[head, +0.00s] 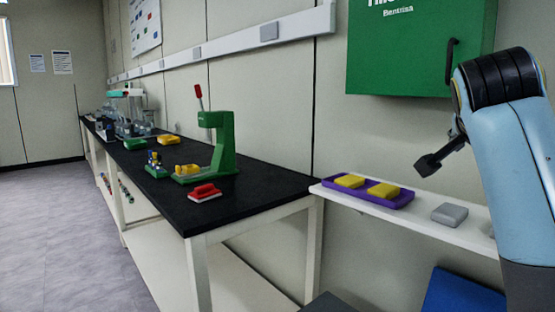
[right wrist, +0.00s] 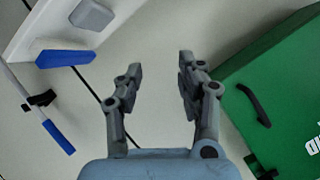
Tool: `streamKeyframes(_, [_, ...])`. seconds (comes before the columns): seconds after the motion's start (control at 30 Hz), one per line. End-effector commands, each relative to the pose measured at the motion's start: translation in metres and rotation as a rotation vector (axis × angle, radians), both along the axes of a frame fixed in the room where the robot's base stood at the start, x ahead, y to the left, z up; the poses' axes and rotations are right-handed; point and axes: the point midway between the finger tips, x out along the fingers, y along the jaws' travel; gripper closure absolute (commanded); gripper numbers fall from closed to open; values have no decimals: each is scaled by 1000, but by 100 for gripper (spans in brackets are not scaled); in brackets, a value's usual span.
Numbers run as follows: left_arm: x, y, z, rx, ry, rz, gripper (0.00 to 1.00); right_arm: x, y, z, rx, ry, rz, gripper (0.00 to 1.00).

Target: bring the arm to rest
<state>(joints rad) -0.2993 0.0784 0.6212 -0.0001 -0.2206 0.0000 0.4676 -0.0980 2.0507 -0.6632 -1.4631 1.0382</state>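My right arm comes in from the right in the head view, raised in front of the wall. Its gripper (head: 441,158) is over the white shelf, apart from everything on it. In the right wrist view the right gripper (right wrist: 160,75) has its two fingers spread with nothing between them. My left gripper is in neither view.
A white shelf (head: 348,198) holds a purple tray (head: 400,201) with two yellow blocks and a grey block (head: 449,214). A green cabinet (head: 405,50) hangs above. Left is a black bench (head: 255,195) with a green press (head: 222,145). The floor at left is clear.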

Motion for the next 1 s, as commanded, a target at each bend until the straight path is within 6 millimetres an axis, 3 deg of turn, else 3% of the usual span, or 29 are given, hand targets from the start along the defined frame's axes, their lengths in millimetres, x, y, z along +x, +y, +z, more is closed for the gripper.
streamKeyframes(0.03, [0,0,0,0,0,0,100,-20,0,-41,-37,108,63,62])
streamKeyframes(0.1, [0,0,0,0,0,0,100,-51,4,-92,-89,256,176,62])
streamKeyframes(0.2, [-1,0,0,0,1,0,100,-104,13,-155,-158,458,358,62])
streamKeyframes(0.3, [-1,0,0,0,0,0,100,-155,23,-200,-208,617,533,62])
streamKeyframes(0.5, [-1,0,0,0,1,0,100,-237,40,-248,-267,819,811,62])
streamKeyframes(0.8, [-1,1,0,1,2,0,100,-338,64,-278,-304,996,1159,62])
streamKeyframes(0.83, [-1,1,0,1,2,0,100,-346,66,-281,-304,1008,1188,62])
streamKeyframes(1.0, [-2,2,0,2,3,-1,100,-329,60,-336,-288,1020,1172,62])
